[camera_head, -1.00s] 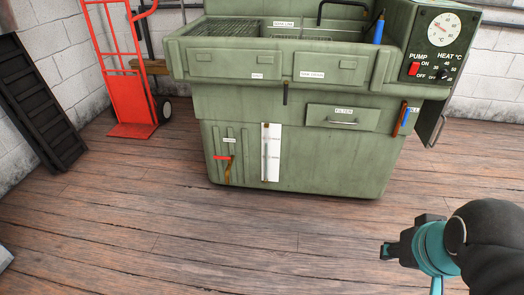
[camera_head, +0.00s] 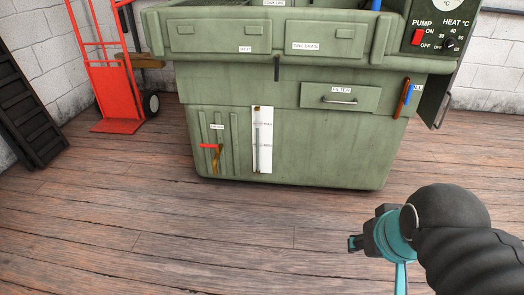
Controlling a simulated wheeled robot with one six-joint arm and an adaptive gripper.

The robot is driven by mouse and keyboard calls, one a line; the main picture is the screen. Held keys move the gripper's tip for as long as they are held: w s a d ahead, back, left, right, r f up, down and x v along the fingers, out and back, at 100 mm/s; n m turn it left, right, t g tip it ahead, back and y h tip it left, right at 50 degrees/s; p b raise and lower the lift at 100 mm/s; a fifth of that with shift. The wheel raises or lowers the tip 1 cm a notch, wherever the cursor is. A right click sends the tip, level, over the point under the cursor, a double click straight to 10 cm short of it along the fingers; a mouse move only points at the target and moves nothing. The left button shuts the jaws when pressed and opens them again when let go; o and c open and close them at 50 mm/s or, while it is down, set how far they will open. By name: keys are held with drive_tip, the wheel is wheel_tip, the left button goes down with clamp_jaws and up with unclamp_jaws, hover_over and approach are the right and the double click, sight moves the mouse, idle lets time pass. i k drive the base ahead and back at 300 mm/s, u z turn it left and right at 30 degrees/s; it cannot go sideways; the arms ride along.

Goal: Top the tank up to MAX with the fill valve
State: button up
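The green tank (camera_head: 320,155) stands in front of me. A white gauge plate (camera_head: 267,155) with a thin sight tube and two small marks is on its front; the marks and liquid level are too small to read. At the tank's right edge, an upright copper-brown pipe (camera_head: 400,103) with a blue handle (camera_head: 408,88) sits beside a partly hidden label ending in "LL", apparently the fill valve. My gripper (camera_head: 354,243) is at lower right, pointing left, above the floor and apart from the tank and valve. Its fingers are seen too edge-on to judge their opening.
A red lever (camera_head: 210,146) on a brass-coloured fitting is low on the tank's left. A filter drawer (camera_head: 340,98) and the pump switch (camera_head: 417,38) are on the right. A red hand truck (camera_head: 112,90) stands at left. The wooden floor (camera_head: 180,240) before the tank is clear.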

sight(405, 100)
drive_tip(key=z, duration=0.55)
drive_tip(key=k, duration=1.3)
drive_tip(key=u, duration=0.1)
drive_tip(key=i, duration=1.75)
drive_tip(key=z, duration=0.75)
